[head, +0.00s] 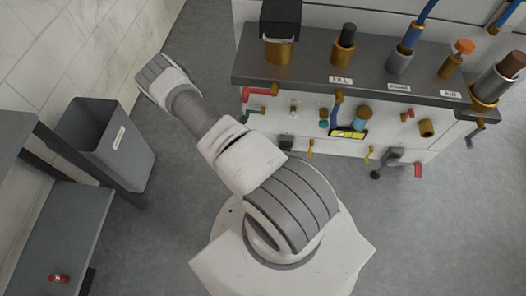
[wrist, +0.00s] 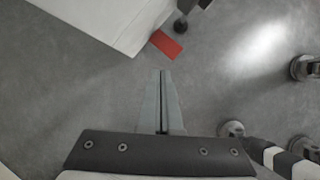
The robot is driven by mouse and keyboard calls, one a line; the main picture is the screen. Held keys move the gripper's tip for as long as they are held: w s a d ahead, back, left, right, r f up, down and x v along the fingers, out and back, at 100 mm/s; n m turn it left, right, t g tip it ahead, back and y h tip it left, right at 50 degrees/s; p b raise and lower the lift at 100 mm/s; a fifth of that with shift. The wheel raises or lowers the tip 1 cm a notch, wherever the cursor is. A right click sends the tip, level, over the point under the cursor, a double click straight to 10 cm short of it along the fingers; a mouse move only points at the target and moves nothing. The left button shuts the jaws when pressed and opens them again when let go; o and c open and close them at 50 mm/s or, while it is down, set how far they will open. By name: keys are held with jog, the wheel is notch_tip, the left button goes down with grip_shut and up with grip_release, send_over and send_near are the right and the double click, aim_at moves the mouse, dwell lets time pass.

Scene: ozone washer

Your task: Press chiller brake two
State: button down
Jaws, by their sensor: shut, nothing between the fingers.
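The washer panel (head: 440,139) is white, with several handles, knobs and valves under a dark shelf. No label reading chiller brake two is legible, so I cannot tell which control it is.
The dark shelf (head: 300,74) carries several brass and grey fittings. A grey bin (head: 130,150) stands at left beside a dark bench (head: 65,225) with a small red object (head: 58,278). Grey floor is open between bin and panel. Round feet (wrist: 304,67) show at right in the wrist view.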

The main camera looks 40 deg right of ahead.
jog(key=shift+n, duration=0.4)
jog(key=shift+s+d+f, duration=0.35)
jog(key=shift+s+f, duration=0.3)
jog(key=shift+f, duration=0.1)
jog(key=shift+s+d+f, duration=0.3)
jog(key=shift+s+f, duration=0.3)
jog(key=shift+f, duration=0.1)
jog(key=shift+b+x, duration=2.45)
jog(key=shift+x, duration=1)
jog(key=shift+s, duration=0.1)
jog(key=shift+f, duration=0.1)
